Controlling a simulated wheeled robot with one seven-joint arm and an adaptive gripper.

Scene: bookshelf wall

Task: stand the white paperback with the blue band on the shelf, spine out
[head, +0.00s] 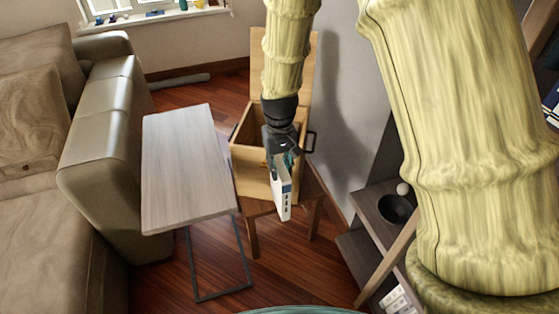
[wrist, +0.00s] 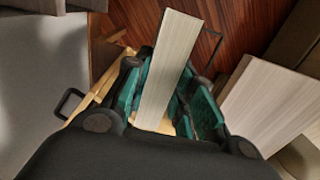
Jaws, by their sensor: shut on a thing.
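My gripper (head: 283,158) is shut on the white paperback with the blue band (head: 283,192). The book hangs below the fingers in the head view, in front of the open wooden box. Its blue band and dark cover marks show near its upper part and side. In the wrist view, the pale striped edge of the book (wrist: 172,65) rises between the green finger pads of my gripper (wrist: 168,92). A dark shelf unit (head: 372,207) stands at the lower right of the head view, apart from the book. My arm hides part of that side.
An open wooden box (head: 247,178) stands on a brown stool (head: 252,212) behind the book. A pale side table (head: 185,165) and a sofa (head: 105,100) lie left. The shelf unit bears a black bowl (head: 397,209) and a white ball (head: 403,188). White books (head: 396,300) show lower down.

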